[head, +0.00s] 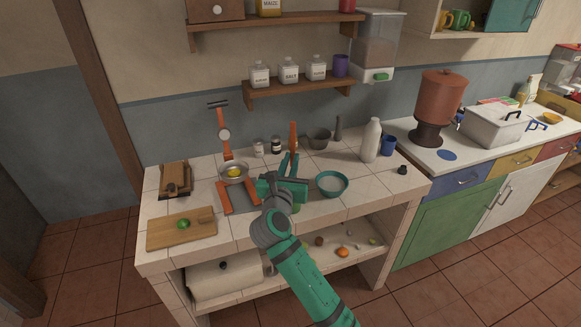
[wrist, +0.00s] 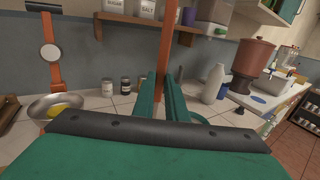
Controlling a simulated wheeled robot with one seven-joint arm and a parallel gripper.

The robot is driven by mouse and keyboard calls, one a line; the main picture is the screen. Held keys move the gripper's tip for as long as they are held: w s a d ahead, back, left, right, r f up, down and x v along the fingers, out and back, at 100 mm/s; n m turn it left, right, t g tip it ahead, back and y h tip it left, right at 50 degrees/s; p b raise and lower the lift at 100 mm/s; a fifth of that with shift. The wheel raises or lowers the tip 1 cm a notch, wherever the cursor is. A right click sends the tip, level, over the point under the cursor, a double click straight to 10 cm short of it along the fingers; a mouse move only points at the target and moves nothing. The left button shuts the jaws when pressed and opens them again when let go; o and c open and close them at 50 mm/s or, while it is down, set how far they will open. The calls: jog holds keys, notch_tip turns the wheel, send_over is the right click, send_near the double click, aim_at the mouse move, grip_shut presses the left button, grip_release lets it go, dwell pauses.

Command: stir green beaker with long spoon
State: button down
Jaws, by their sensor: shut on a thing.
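My gripper (head: 289,166) is over the middle of the tiled counter, its teal fingers shut on the long spoon (head: 293,134). The spoon's brown handle stands about upright and rises above the fingers; it also shows in the wrist view (wrist: 175,48). Its lower end is hidden behind my gripper. A small green patch, perhaps the green beaker (head: 296,208), shows just below my gripper in the head view. Most of it is hidden, and I cannot tell whether the spoon's end is inside it. The wrist view does not show the beaker.
A teal bowl (head: 331,184) stands close right of my gripper. A pan (head: 233,173) with a yellow thing lies left, near a cutting board (head: 181,229). A white bottle (head: 371,140) stands back right. A shelf (head: 298,87) with jars hangs above the counter's back.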

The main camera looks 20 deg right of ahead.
aim_at(293, 140)
jog(key=shift+a+r, duration=0.1)
jog(key=shift+r, duration=0.3)
jog(key=shift+s+d+r, duration=0.1)
jog(key=shift+d+r, duration=0.25)
jog(key=shift+r, duration=0.25)
jog(key=shift+a+r, duration=0.25)
jog(key=shift+r, duration=0.3)
jog(key=shift+a+r, duration=0.2)
jog(key=shift+r, duration=0.35)
jog(key=shift+d+r, duration=0.1)
jog(key=shift+r, duration=0.4)
jog(key=shift+d+r, duration=0.1)
jog(key=shift+r, duration=0.05)
